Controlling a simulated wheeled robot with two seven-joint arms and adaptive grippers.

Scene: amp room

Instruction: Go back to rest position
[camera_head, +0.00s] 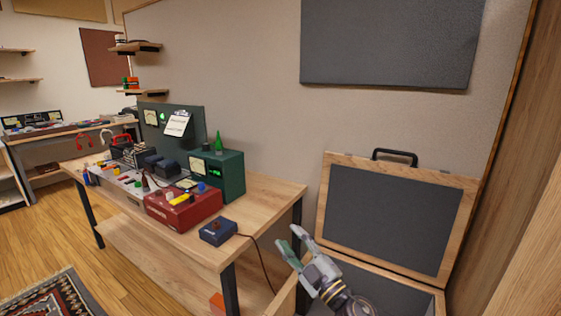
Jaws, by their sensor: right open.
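My right gripper (291,243) shows at the lower middle of the head view, in front of the open wooden case. Its fingers are apart and nothing is between them. My left gripper is not in the view.
The wooden case (322,206) stands with its lid up, right of the workbench (262,200). On the bench are a red box (190,213), a green device (228,178) and a small blue box (218,232) with a cable. A rug (55,295) lies on the open floor at left.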

